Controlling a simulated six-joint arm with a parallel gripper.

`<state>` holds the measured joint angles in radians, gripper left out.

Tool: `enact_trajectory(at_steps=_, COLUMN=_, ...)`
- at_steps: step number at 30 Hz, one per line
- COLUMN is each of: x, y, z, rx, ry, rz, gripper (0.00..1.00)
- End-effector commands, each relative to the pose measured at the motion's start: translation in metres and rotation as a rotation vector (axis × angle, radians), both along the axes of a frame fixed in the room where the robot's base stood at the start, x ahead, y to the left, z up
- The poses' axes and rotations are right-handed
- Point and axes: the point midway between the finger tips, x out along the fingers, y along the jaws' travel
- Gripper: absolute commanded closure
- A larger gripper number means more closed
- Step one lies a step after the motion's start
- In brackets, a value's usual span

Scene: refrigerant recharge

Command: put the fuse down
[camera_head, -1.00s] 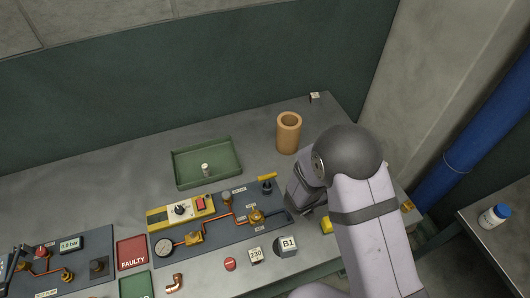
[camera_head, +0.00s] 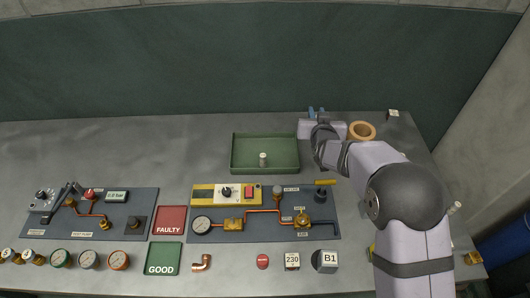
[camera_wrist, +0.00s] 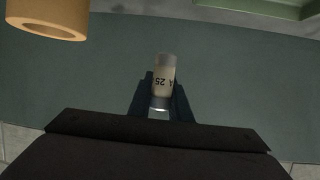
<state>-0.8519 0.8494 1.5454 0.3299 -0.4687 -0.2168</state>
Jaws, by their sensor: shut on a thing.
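My gripper (camera_head: 316,112) is at the back of the bench, between the green tray and the tan cup in the head view. In the wrist view its dark fingers (camera_wrist: 163,92) are shut on a pale cylindrical fuse (camera_wrist: 163,75) with metal end caps and print reading about "25A". The fuse is hard to make out in the head view. The green tray (camera_head: 237,153) holds a small whitish cylinder (camera_head: 263,159) standing upright; I cannot tell what it is.
The tan cup (camera_head: 361,131) stands right of my gripper; its rim shows in the wrist view (camera_wrist: 45,28). The faulty pad (camera_head: 171,220), good pad (camera_head: 163,258) and piped panel (camera_head: 265,228) lie in front. The bench left of the tray is clear.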

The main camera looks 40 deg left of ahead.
Motion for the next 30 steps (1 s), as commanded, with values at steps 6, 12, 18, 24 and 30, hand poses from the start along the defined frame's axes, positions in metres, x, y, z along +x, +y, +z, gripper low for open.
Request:
enact_trajectory(at_steps=6, x=-0.021, y=0.042, z=0.0, rx=0.001, ry=-0.008, rz=0.173, gripper=1.0)
enact_trajectory(at_steps=12, x=-0.038, y=0.068, z=-0.003, rx=-0.005, ry=-0.013, rz=0.298, gripper=1.0)
enact_trajectory(at_steps=18, x=-0.054, y=0.09, z=-0.009, rx=-0.009, ry=-0.018, rz=0.411, gripper=1.0)
enact_trajectory(at_steps=24, x=-0.071, y=0.111, z=-0.022, rx=-0.015, ry=-0.02, rz=0.528, gripper=1.0)
enact_trajectory(at_steps=30, x=-0.085, y=0.129, z=-0.039, rx=-0.019, ry=-0.017, rz=0.643, gripper=1.0)
